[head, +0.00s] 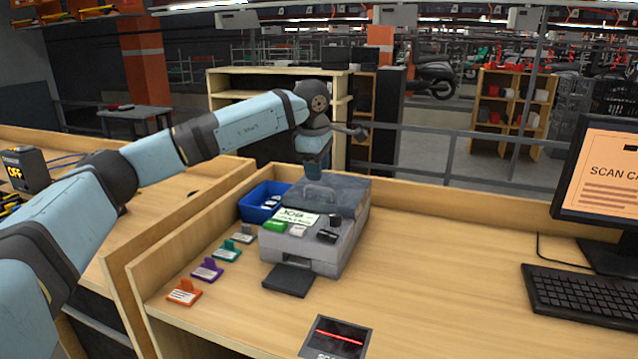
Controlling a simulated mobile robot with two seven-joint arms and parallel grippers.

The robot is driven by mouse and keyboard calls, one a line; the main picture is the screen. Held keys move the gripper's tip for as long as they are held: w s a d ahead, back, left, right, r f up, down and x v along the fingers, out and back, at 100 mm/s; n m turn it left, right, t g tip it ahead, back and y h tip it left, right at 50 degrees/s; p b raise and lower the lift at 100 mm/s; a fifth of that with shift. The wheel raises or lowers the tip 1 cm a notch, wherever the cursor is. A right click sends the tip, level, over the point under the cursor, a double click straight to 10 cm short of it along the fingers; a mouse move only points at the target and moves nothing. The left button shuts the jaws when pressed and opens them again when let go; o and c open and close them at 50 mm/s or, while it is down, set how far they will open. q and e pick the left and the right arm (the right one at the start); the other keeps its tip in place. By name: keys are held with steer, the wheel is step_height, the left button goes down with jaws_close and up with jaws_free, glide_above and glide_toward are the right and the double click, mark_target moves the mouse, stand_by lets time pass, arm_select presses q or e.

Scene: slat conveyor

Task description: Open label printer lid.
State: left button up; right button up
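The grey label printer (330,245) stands on the wooden counter, with a dark tray sticking out at its front. Its smoky see-through lid (342,195) covers the rear top and looks down; I cannot tell whether it is slightly raised. My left arm reaches over from the left. My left gripper (312,172) points down at the left rear part of the lid. I cannot tell whether it touches the lid, and its fingers are too small and dark to read. My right gripper is not in view.
A blue bin (262,203) stands against the printer's left side. Several coloured label stands, such as an orange one (184,293), line the counter's left. A scanner plate (337,338) lies in front. A keyboard (585,295) and monitor (602,170) stand right. The counter between is clear.

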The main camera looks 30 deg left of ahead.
mark_target(319, 188)
arm_select(q)
steer(key=shift+w+a+f, duration=0.1)
steer(key=shift+w+f, duration=0.15)
steer(key=shift+f, duration=0.8)
steer(key=shift+w+f, duration=0.2)
steer(key=shift+f, duration=0.8)
steer(key=shift+c, duration=0.5)
jaws_close()
